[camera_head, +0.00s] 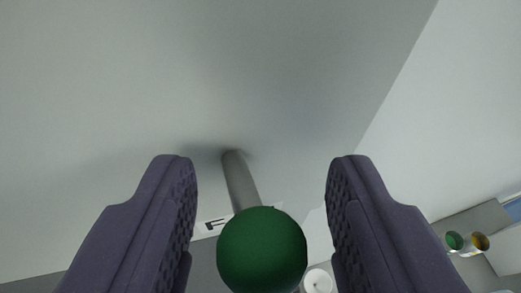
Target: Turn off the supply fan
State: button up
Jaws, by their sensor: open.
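A dark green ball knob (262,250) sits on the end of a grey rod (240,180), which comes out of a pale grey panel (130,80). My gripper (262,172) is open, with one dark purple finger on each side of the knob and rod. I see gaps between the knob and both fingers, and nothing is held. The lower edge of the knob is near the bottom of the view. I cannot read any name that marks it as the supply fan control.
A white label (212,225) with a dark mark lies behind the rod. A white round part (318,281) is right of the knob. At the far right a green round part (453,240) and an amber one (479,241) sit on a grey surface.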

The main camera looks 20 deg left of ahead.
jog(key=shift+c, duration=0.5)
grip_shut()
jog(key=f+b, duration=0.1)
jog(key=b, duration=0.4)
jog(key=shift+s+d+f+t, duration=0.1)
jog(key=shift+f+t, duration=0.05)
jog(key=shift+t, duration=0.25)
jog(key=f+t+y+b, duration=0.1)
jog(key=b, duration=0.7)
jog(key=shift+s+f+m+t, duration=0.1)
jog(key=shift+f+m+t, duration=0.05)
jog(key=shift+m+t, duration=0.2)
jog(key=t+b, duration=0.1)
jog(key=b, duration=0.4)
jog(key=f+t+y+b, duration=0.1)
jog(key=b, duration=0.4)
jog(key=shift+d+m+t+b, duration=0.1)
jog(key=shift+m+t+b, duration=0.15)
jog(key=shift+t+b, duration=0.1)
jog(key=t+b, duration=0.1)
jog(key=b, duration=0.2)
jog(key=shift+r+b, duration=0.1)
jog(key=shift+b, duration=0.35)
jog(key=shift+r+m, duration=0.1)
jog(key=shift+m, duration=0.2)
jog(key=shift+y, duration=0.3)
